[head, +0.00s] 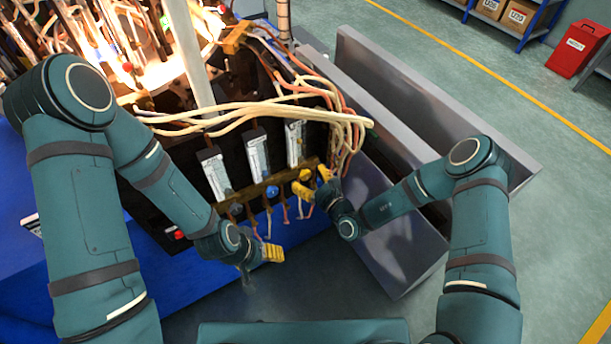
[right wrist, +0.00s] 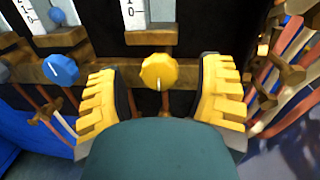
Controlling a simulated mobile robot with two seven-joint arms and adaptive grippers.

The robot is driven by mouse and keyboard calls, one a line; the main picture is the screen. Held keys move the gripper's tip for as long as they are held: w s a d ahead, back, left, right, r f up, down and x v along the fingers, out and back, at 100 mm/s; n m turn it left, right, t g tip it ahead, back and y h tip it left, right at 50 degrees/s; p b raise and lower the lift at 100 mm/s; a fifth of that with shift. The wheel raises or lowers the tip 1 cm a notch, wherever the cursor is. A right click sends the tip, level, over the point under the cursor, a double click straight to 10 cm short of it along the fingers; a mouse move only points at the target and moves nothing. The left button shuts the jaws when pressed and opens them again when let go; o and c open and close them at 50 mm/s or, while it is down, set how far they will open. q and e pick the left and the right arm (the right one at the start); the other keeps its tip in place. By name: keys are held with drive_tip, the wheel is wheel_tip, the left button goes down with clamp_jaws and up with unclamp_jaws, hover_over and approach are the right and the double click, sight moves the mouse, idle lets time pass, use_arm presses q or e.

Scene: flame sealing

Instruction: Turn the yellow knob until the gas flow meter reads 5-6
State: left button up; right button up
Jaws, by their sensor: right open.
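The yellow knob (right wrist: 159,71) sits on the brass manifold below the rightmost flow meter, and it also shows in the head view (head: 305,175). My right gripper (right wrist: 160,90) is open, with one yellow finger on each side of the knob and a gap on both sides. In the head view my right gripper (head: 316,184) is at the knob. The gas flow meter above it (head: 296,143) is a white scale; only its low end (right wrist: 135,12) shows in the wrist view, and its reading is too small to tell.
A blue knob (right wrist: 60,70) and a grey knob sit left of the yellow one. Orange and cream hoses (head: 345,125) hang close right of the panel. A grey metal trough (head: 400,240) lies to the right. Bright flames burn at the upper left.

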drive_tip(key=shift+w+a, duration=0.45)
drive_tip(key=shift+w, duration=0.15)
clamp_jaws()
drive_tip(key=shift+m+p, duration=0.6)
drive_tip(key=shift+m, duration=0.6)
drive_tip(key=shift+m+p, duration=0.3)
drive_tip(key=shift+m, duration=0.8)
unclamp_jaws()
